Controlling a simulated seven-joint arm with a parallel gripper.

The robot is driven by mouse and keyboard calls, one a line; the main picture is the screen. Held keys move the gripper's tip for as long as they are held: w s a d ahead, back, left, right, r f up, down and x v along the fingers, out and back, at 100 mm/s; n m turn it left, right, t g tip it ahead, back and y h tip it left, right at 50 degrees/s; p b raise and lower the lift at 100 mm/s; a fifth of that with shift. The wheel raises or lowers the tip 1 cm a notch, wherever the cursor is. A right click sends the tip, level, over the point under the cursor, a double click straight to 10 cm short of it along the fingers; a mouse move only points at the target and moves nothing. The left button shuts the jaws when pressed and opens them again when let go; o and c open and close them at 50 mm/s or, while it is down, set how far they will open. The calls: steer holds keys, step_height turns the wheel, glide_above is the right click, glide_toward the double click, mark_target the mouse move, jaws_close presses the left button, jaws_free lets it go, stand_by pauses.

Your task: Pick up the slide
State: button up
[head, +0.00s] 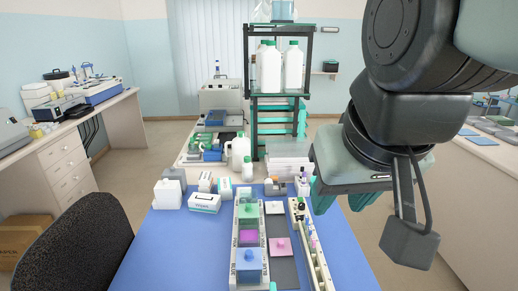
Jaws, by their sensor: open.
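My gripper (324,198), with teal fingers, hangs at right of centre above the right part of the blue mat (178,250). It is open, with nothing visible in it; my arm hides part of it. I cannot make out a slide for certain. A staining tray (236,220) on the mat holds a green vessel (248,210), an open magenta bath (248,237) and a blue vessel (249,266). A pink lid (280,246) and a white lid (275,208) lie to their right. A long narrow rack (311,249) with small items stands right of these, left of and below my gripper.
White boxes (204,203) and bottles (240,150) stand at the mat's back edge. Behind them is a dark shelf (254,128) with large white bottles (270,68). A chair (75,245) is at left. The mat's left part is clear.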

steer(key=w+d+f+g, duration=0.2)
steer(key=w, duration=1.2)
steer(key=g, duration=0.3)
glide_above(310, 227)
step_height(310, 227, down, 26)
steer(key=f, duration=0.5)
steer(key=shift+w+a, duration=0.15)
steer(key=shift+a, duration=0.1)
steer(key=shift+s+d+f, duration=0.1)
steer(key=shift+f, duration=1.4)
steer(key=shift+s+d+f, duration=0.1)
steer(key=shift+f, duration=1.35)
jaws_close()
